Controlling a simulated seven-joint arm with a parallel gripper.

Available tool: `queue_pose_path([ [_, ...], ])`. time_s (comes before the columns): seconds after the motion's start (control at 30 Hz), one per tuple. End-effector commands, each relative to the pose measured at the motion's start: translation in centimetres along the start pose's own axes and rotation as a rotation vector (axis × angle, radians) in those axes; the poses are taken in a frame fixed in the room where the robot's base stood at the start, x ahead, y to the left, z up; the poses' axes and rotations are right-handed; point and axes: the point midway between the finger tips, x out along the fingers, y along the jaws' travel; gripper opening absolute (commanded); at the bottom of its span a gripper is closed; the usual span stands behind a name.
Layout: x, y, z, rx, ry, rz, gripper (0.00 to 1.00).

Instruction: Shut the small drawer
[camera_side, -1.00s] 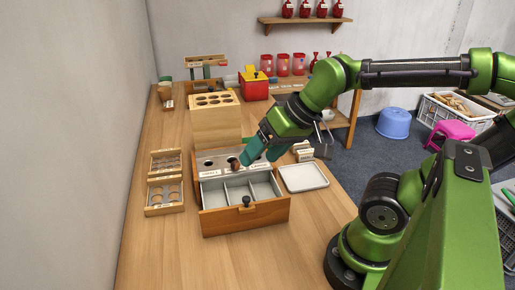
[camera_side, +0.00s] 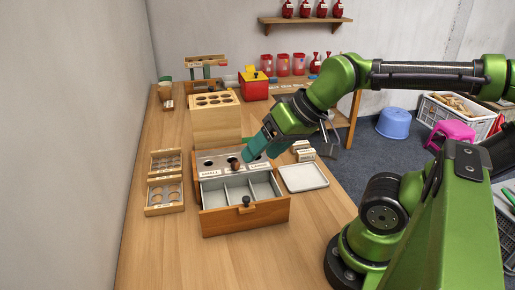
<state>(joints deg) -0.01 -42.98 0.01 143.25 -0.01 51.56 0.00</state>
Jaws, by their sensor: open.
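The small drawer (camera_side: 245,218) is pulled out toward the front of its wooden box on the table. Its grey inside is split by dividers into three compartments, which look empty. A dark knob (camera_side: 246,201) sits at the middle of its front. The metal top plate (camera_side: 210,172) behind it has round holes, and a brown chestnut-like thing (camera_side: 235,164) is at the right hole. My gripper (camera_side: 247,155) is open above and right of that plate, close to the brown thing. The arm partly hides its fingers, and it is apart from the drawer.
A white tray (camera_side: 303,178) lies just right of the drawer. Two small wooden racks (camera_side: 165,210) stand at the left. A tall wooden block with holes (camera_side: 216,128) stands behind the box. The table in front of the drawer is clear.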

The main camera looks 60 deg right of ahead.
Motion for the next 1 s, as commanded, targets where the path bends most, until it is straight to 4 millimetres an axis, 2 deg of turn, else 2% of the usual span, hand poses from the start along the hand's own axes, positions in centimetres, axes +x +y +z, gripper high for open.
queue_pose_path([
  [0.03,0.0,-0.1,0.1,-0.005,-0.003,-0.003,0.57],
  [0.17,0.9,-1.6,1.1,-0.082,-0.06,-0.015,0.37],
  [0.27,1.7,-3.1,2.7,-0.385,-0.15,0.004,0.22],
  [0.4,2.2,-4.1,4.4,-0.908,-0.259,0.013,0.0],
  [0.6,2.3,-4.6,5.9,-1.662,-0.415,-0.019,0.0],
  [0.8,1.9,-4.6,6.2,-2.327,-0.571,-0.102,0.0],
  [0.9,1.6,-4.2,5.9,-2.565,-0.638,-0.15,0.0],
  [1.0,1.3,-3.9,5.7,-2.725,-0.682,-0.194,0.0],
])
